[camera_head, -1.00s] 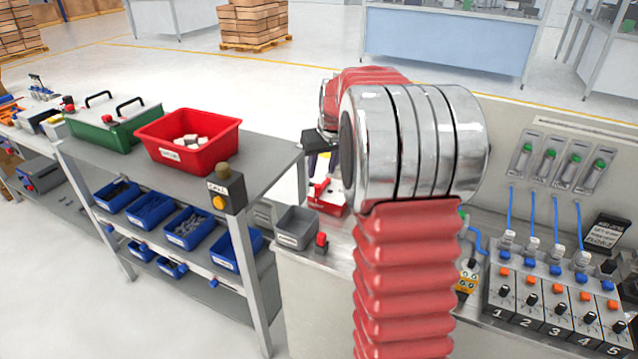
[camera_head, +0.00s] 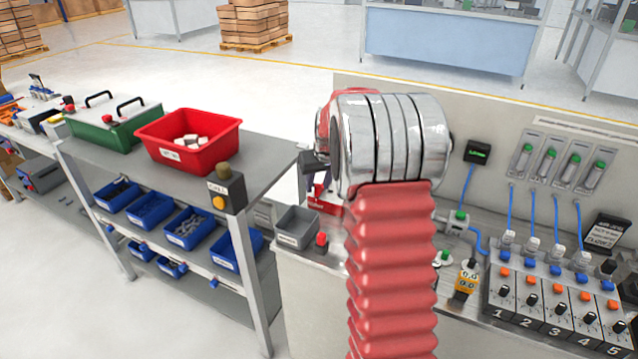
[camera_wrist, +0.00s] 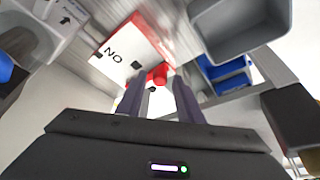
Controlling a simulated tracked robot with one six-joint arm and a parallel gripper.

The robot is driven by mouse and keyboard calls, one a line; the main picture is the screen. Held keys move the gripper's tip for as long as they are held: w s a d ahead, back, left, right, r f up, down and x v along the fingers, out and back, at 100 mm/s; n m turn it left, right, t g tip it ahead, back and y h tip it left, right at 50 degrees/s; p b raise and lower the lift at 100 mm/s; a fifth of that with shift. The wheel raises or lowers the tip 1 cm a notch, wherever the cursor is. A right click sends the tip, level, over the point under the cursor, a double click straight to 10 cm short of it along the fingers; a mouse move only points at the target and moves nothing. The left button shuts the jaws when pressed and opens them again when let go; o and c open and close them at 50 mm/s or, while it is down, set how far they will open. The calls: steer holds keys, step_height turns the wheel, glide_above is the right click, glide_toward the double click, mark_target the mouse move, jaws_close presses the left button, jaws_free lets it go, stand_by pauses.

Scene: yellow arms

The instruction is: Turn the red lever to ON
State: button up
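A red-and-white box (camera_wrist: 125,50) shows in the wrist view, with the letters of ON upside down on its white face. A round red knob (camera_wrist: 158,74), which looks like the lever's end, is beside it. My gripper (camera_wrist: 158,88) is open, its two dark fingers apart and pointing toward the knob, which appears between their tips. I cannot tell whether they touch it. In the head view the box (camera_head: 323,202) is partly hidden behind my arm, and a red knob (camera_head: 321,240) stands near the bench's front edge. The lever's shaft is not clear.
A grey bin (camera_head: 296,226) stands left of the box; it is close in the wrist view (camera_wrist: 240,35). A shelf with a red bin (camera_head: 188,140), blue bins and a call-button box (camera_head: 227,190) is further left. Numbered switch modules (camera_head: 555,305) stand on the right.

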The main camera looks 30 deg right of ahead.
jaws_close()
steer(key=shift+d, duration=0.1)
stand_by(0.3)
steer(key=shift+a, duration=0.2)
